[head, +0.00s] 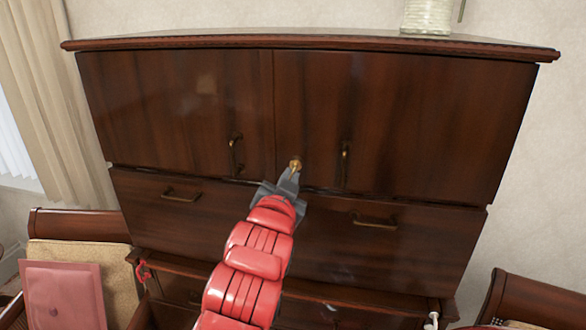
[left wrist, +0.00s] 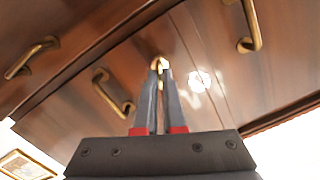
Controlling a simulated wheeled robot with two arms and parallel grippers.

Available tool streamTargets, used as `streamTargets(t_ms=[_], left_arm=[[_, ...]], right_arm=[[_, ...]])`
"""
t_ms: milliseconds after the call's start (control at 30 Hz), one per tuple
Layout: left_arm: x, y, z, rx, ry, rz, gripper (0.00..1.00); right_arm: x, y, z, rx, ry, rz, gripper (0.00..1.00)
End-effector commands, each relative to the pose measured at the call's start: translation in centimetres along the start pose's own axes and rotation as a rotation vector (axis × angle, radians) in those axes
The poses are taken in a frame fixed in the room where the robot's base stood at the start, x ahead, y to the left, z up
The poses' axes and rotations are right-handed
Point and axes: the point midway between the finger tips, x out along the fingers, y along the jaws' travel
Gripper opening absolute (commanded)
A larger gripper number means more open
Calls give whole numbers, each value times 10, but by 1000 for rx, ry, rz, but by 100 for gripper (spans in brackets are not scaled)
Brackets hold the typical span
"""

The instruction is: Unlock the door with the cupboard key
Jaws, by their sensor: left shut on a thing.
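The dark wooden cupboard (head: 400,120) has two upper doors, both closed. My left gripper (head: 289,180) is in front of the lower middle of the cupboard, near the seam between the doors. It is shut on a small brass key (head: 295,163), which points at the right door beside the seam. The left wrist view also shows the key (left wrist: 159,63) between the fingertips of my left gripper (left wrist: 160,80). The keyhole is hidden behind the key and fingertips. I cannot tell whether the key tip is inside the lock. My right gripper is out of view.
A brass handle (head: 235,155) is on the left door and another (head: 345,163) on the right door, either side of the gripper. Closed drawers with brass handles (head: 375,221) lie below. Chairs (head: 75,226) stand at the lower left and lower right.

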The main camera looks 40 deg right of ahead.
Motion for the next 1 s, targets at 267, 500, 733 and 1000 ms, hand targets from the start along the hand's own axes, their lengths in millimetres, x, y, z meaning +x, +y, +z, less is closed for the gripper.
streamTargets(t_ms=[267,500,733,1000], left_arm=[[0,0,0,10,0,-1,0],[0,0,-1,117,1,-9,0],[0,1,-1,205,2,-17,0],[0,1,0,219,3,-18,0]], right_arm=[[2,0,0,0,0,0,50],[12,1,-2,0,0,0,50],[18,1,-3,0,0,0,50],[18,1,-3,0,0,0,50]])
